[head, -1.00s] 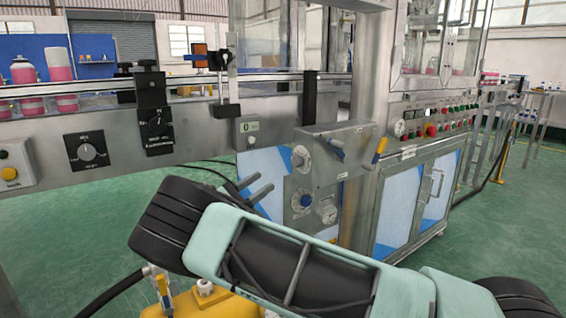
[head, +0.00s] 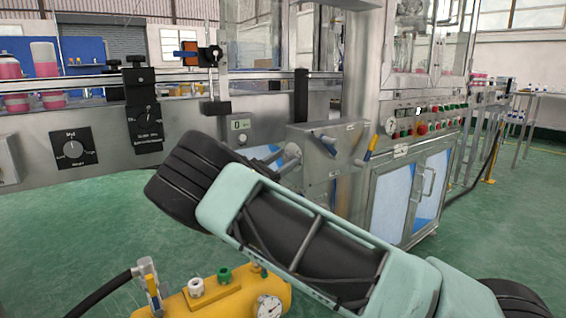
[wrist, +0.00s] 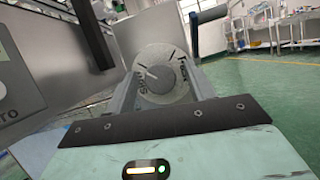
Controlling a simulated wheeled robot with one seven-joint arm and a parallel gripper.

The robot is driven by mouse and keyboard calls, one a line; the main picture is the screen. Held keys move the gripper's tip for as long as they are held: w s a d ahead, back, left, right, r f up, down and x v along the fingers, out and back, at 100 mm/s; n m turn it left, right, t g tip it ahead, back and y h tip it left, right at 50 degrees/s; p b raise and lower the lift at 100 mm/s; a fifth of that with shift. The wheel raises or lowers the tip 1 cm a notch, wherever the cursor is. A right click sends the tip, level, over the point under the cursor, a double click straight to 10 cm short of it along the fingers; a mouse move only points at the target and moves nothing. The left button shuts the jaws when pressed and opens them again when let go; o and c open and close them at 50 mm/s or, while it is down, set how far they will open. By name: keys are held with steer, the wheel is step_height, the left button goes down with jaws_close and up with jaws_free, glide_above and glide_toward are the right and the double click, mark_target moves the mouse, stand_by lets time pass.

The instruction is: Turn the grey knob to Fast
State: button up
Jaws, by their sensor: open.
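The grey knob (wrist: 162,78) sits on a round pale dial (wrist: 150,58) straight ahead in the wrist view. A light pointer line on the knob aims to the upper left. Dark lettering lies at the dial's left and right, too small to read surely. My gripper (wrist: 162,88) is open, with one finger left of the knob and one right of it. I cannot tell whether they touch it. In the head view my gripper (head: 286,162) is at the left side of the steel box (head: 318,146), and its fingers partly hide the knob.
A blue-handled lever (head: 328,142) and a yellow-handled lever (head: 370,146) stick out right of the knob. A yellow tank (head: 215,298) with fittings and a gauge is below. Green floor is open at left.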

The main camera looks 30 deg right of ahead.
steer(key=c, duration=1)
steer(key=shift+m+g+p, duration=0.35)
steer(key=shift+m+g, duration=0.05)
steer(key=shift+m, duration=0.2)
steer(key=m+g+p, duration=0.1)
steer(key=m, duration=0.2)
steer(key=shift+r+g, duration=0.1)
steer(key=shift+g, duration=0.2)
steer(key=m+g+y+p, duration=0.1)
steer(key=m, duration=0.2)
steer(key=m+g+y, duration=0.1)
steer(key=m, duration=0.3)
steer(key=shift+w+g+p, duration=0.1)
steer(key=shift+g+p, duration=0.2)
steer(key=shift+p, duration=0.05)
steer(key=m+y, duration=0.1)
steer(key=m, duration=0.1)
steer(key=m+g+y, duration=0.1)
steer(key=m, duration=0.2)
steer(key=shift+m, duration=0.3)
steer(key=m+y, duration=0.1)
steer(key=m, duration=0.3)
steer(key=shift+a+m+y+p, duration=0.1)
steer(key=shift+m+y+p, duration=0.2)
steer(key=shift+y+p, duration=0.1)
steer(key=o, duration=1)
